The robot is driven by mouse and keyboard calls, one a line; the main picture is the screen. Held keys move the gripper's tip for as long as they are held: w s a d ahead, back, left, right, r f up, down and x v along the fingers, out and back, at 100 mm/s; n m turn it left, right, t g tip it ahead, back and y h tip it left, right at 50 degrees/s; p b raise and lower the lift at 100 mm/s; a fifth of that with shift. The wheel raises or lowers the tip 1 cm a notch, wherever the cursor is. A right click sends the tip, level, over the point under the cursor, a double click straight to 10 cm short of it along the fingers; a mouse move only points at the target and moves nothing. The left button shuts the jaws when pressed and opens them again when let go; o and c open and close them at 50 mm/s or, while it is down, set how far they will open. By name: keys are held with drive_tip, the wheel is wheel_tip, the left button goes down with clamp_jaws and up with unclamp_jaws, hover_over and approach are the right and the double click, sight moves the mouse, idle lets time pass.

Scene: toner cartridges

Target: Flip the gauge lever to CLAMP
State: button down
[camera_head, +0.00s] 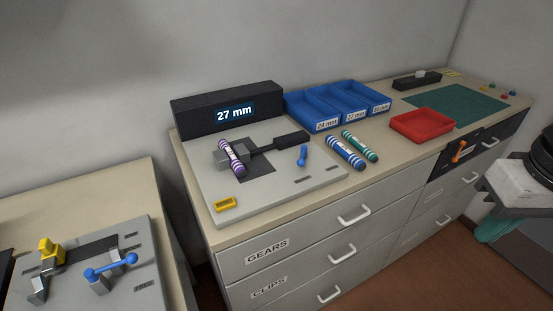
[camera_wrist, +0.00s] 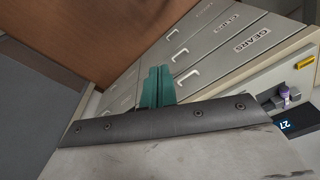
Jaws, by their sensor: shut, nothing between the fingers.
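The gauge is a grey plate (camera_head: 215,190) with a black display block (camera_head: 190,122) reading 27 mm behind it. A purple striped cartridge (camera_head: 232,158) lies at its grey jaw block. The gauge lever (camera_head: 303,155) is short and blue, standing at the plate's right part; dark labels near it are too small to read. My gripper (camera_head: 495,229) is at the right edge of the head view, far from the lever. In the wrist view its teal fingers (camera_wrist: 157,86) are shut and empty. The display also shows there (camera_wrist: 287,126), as does the cartridge (camera_wrist: 284,96); the lever is not clear.
Blue (camera_head: 347,149) and green (camera_head: 360,145) cartridges lie right of the gauge. Blue bins (camera_head: 327,125) stand behind, a red tray (camera_head: 421,137) to the right. A yellow block (camera_head: 224,204) sits on the plate's front. Another fixture (camera_head: 135,270) with a blue lever is at lower left.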

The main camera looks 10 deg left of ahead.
drive_tip(key=w+a+r+n+y, duration=0.1)
drive_tip(key=w+a+n+y, duration=0.1)
drive_tip(key=w+a+n, duration=0.4)
drive_tip(key=w+a+r+n+y, duration=0.1)
drive_tip(key=w+a+n+y, duration=0.15)
drive_tip(key=w, duration=0.55)
drive_tip(key=n+y, duration=0.2)
drive_tip(key=n, duration=0.3)
hover_over(313, 175)
drive_tip(key=shift+t, duration=0.3)
wheel_tip(313, 175, down, 12)
